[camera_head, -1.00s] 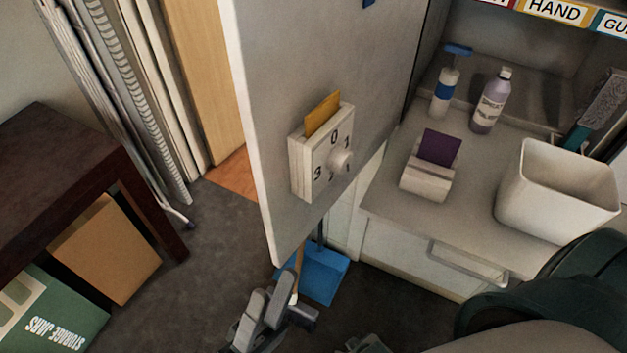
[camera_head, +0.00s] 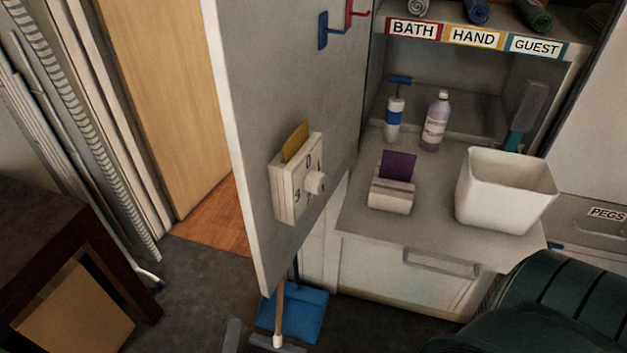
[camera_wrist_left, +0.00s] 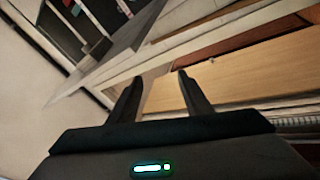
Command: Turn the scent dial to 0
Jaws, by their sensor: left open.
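The scent dial is a white box with a round knob (camera_head: 315,183) on the grey door panel (camera_head: 240,120). A 0 shows above the knob; the other numerals are small and partly hidden. I cannot tell which numeral the knob points at. An orange card (camera_head: 295,142) stands out of the box's top. My right gripper is not in view.
Right of the panel, a counter (camera_head: 360,215) holds a white bin (camera_head: 505,195), a purple-card holder (camera_head: 391,192) and two bottles. A blue dustpan (camera_head: 295,315) is below the panel. A dark table (camera_head: 60,250) stands left. Red and blue hooks are high on the panel.

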